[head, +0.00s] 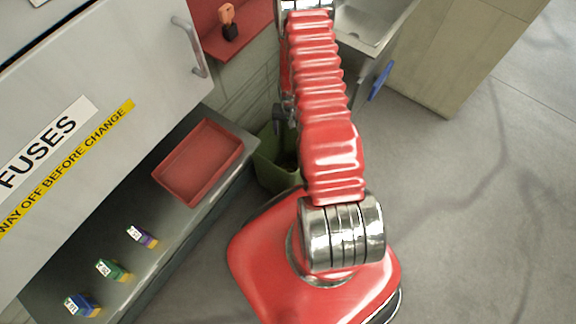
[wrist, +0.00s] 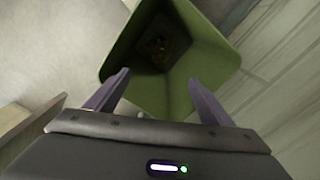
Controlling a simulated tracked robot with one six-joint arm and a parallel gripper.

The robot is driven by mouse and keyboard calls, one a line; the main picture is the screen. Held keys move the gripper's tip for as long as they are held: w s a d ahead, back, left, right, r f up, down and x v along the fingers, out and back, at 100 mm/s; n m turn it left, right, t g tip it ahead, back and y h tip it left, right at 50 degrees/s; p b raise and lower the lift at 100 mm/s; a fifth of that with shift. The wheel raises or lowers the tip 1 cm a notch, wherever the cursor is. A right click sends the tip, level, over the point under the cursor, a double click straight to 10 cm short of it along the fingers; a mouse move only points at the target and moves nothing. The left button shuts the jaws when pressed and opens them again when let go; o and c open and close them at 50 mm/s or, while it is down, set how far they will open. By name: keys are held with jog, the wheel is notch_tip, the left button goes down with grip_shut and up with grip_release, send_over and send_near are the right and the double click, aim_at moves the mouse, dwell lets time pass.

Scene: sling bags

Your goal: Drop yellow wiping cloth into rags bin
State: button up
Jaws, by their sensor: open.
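The green bin (wrist: 213,67) lies open below my gripper (wrist: 158,77) in the wrist view. Its mouth faces the camera and the inside is dark. A small brownish-yellow patch (wrist: 157,48) shows deep inside; I cannot tell whether it is the yellow wiping cloth. My two fingers are spread wide with nothing between them, in front of the bin's mouth. In the head view the green bin (head: 268,168) stands on the floor, partly hidden behind my red arm. No yellow cloth shows clearly elsewhere.
A grey bench holds a red tray (head: 199,162) and several small fuse boxes (head: 112,269) at left, below a grey cabinet (head: 100,100). An orange-handled item (head: 228,20) sits on a red shelf. A sink (head: 372,22) and blue item (head: 379,80) are behind. Floor at right is clear.

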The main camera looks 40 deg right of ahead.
jog(key=shift+r, duration=1.1)
jog(key=shift+r, duration=0.1)
notch_tip(320, 180, up, 14)
jog(key=shift+f, duration=0.25)
dwell(0.9)
jog(key=s+a+r+n+g, duration=0.1)
jog(key=s+a+r+g, duration=0.15)
jog(key=s, duration=0.25)
jog(key=s+a+r+n+t, duration=0.2)
jog(key=s+a+r, duration=0.2)
jog(key=r, duration=0.9)
jog(key=s+a+r+n+t, duration=0.3)
jog(key=a+r, duration=0.6)
jog(key=r, duration=0.3)
jog(key=s+a+r+n+t, duration=0.2)
jog(key=s+a+r, duration=0.3)
jog(key=r, duration=0.8)
jog(key=shift+a+r+t, duration=0.35)
jog(key=shift+a+t, duration=0.2)
jog(key=shift+a, duration=0.6)
